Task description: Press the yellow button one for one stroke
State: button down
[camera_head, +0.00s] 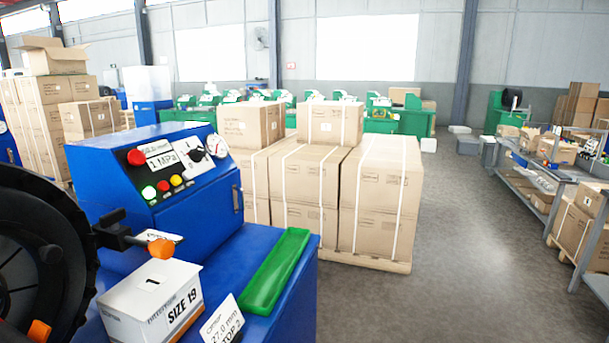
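A larger red knob (136,157) sits above the row, beside a display label (160,160). A black switch and a round gauge (217,146) are to the right. Nothing covers the yellow button. My gripper is not in view.
A black round machine head (40,260) fills the left edge, with an orange-tipped rod (160,248) reaching right below the panel. A white SIZE 19 box (150,295), a label card (222,320) and a green tray (275,270) lie on the blue top. Stacked cartons (380,195) stand behind.

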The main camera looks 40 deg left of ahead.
aim_at(176, 180)
jog(key=i, duration=2.4)
jog(key=u, duration=3.55)
jog(key=i, duration=0.6)
jog(key=u, duration=0.65)
